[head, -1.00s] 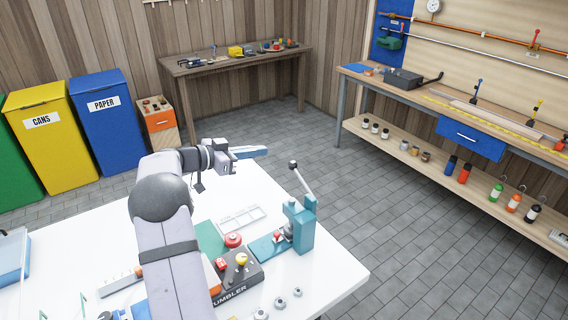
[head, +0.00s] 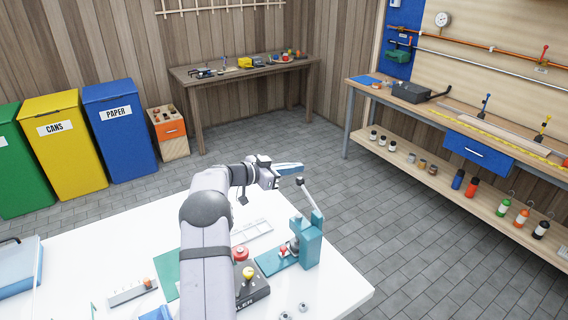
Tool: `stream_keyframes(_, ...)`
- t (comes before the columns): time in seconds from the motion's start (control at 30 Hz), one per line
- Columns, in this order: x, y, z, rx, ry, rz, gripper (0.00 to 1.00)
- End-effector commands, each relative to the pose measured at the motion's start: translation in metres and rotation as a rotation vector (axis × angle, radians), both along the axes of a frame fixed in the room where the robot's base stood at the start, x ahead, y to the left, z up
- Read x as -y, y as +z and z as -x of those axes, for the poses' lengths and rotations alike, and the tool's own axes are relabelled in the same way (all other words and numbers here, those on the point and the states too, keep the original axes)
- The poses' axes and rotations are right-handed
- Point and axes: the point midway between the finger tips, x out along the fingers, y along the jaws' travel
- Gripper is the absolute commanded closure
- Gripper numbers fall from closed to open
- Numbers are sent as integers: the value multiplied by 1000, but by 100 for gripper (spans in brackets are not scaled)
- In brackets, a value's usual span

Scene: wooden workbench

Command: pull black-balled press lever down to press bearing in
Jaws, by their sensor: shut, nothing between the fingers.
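The teal press (head: 305,244) stands upright near the right edge of the white table. Its lever (head: 310,199) is raised, slanting up and left to a black ball (head: 300,181). My gripper (head: 300,168) is shut and empty, with its blue fingertips just above the black ball in the picture. I cannot tell whether they touch it. A small red-topped part (head: 284,250) sits on the press's teal base plate, beside the column. The bearing itself is too small to make out.
Small metal nuts (head: 303,307) lie in front. The air right of the press is free.

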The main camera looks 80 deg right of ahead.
Motion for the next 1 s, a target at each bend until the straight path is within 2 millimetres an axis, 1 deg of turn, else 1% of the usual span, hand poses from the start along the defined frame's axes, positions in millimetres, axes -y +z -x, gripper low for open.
stream_keyframes(0.03,-1,-8,-1,-3,2,-5,100)
stream_keyframes(0.1,-1,-15,-2,-2,3,-4,100)
stream_keyframes(0.3,-1,-28,-2,-1,3,-2,100)
stream_keyframes(0.83,-1,-31,-2,-5,3,-6,100)
stream_keyframes(1.0,2,-37,-5,-29,3,-31,100)
